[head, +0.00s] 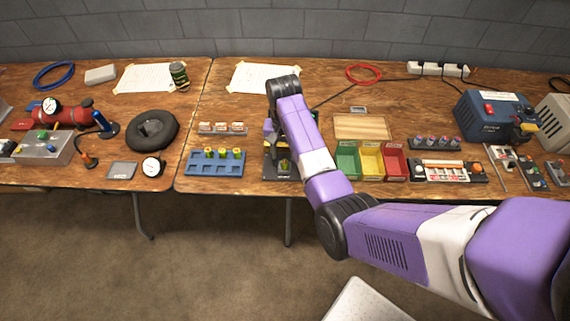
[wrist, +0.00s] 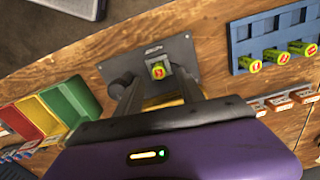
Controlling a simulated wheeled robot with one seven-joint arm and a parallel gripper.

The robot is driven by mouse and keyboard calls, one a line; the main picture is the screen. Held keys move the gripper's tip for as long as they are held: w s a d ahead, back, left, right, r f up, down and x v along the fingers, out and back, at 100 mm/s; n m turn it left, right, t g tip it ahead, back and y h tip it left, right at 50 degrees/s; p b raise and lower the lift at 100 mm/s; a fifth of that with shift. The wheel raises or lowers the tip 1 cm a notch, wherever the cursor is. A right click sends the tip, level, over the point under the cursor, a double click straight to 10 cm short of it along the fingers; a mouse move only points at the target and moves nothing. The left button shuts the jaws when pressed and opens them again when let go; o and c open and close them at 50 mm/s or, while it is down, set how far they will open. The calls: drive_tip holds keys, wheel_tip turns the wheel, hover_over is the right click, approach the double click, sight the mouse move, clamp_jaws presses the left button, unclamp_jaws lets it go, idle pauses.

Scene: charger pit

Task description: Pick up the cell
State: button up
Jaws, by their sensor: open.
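A yellow-green cell (wrist: 158,70) with a red mark on its top stands in the middle of a dark grey plate (wrist: 182,50). In the head view the plate (head: 270,172) lies just right of the blue rack, with the cell (head: 284,165) on it, partly behind my arm. My gripper (wrist: 152,84) is open over the plate, its two fingers on either side of the cell in the wrist view. Whether they touch it cannot be told. Three similar cells (wrist: 283,57) stand in the blue rack (wrist: 243,45).
Green, yellow and red bins (head: 347,162) stand close right of the plate. A strip with small orange-and-white parts (head: 222,128) lies behind the rack. A black ring (head: 152,130) lies farther left. The table's front edge is close to the plate.

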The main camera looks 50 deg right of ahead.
sight(285, 162)
drive_tip(key=shift+s+f, duration=0.1)
drive_tip(key=shift+f, duration=2.05)
clamp_jaws()
